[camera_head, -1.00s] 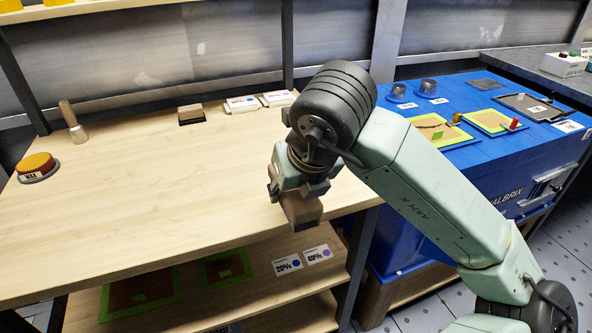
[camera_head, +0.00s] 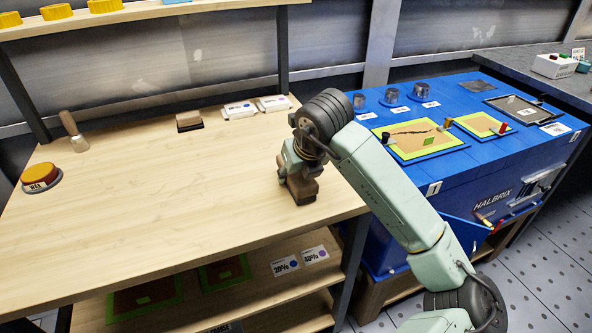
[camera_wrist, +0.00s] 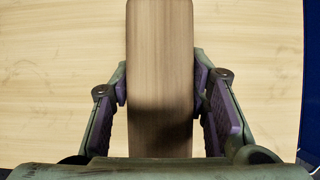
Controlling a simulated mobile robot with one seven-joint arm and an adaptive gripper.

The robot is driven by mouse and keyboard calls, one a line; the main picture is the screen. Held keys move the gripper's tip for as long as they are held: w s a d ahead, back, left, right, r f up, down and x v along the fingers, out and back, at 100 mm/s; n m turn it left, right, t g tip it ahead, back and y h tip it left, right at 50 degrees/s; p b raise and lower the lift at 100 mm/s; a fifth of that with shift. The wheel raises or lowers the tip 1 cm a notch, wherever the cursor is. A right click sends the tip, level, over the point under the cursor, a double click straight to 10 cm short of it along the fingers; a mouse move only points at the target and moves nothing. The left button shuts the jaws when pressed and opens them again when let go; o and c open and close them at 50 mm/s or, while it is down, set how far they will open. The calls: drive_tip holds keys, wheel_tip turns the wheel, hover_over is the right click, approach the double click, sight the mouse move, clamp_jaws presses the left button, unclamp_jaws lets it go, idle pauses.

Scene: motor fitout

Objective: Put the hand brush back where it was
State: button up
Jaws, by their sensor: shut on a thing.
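The hand brush (camera_head: 303,190) appears to be the long brown wooden block in my gripper (camera_head: 301,178). In the wrist view the plain wooden back of the brush (camera_wrist: 160,60) runs lengthwise between the two purple-padded fingers, which press on its sides. My gripper holds it over the front right part of the wooden table (camera_head: 150,220). I cannot tell whether its underside touches the table. A similar wooden block with a dark base (camera_head: 189,120) sits at the table's back. A wooden-handled tool (camera_head: 73,130) stands at the back left.
Two white labelled items (camera_head: 256,106) lie at the back. A blue cabinet (camera_head: 465,165) with mats and metal cups stands to the right. The table's middle is clear.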

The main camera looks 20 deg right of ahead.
drive_tip(key=shift+f+b, duration=0.15)
drive_tip(key=shift+b, duration=0.2)
drive_tip(key=o, duration=1.1)
drive_tip(key=shift+o, duration=0.2)
drive_tip(key=shift+r+p, duration=0.4)
drive_tip(key=shift+p, duration=0.05)
drive_tip(key=b+v, duration=0.2)
drive_tip(key=v, duration=0.9)
drive_tip(key=shift+s+r, duration=0.25)
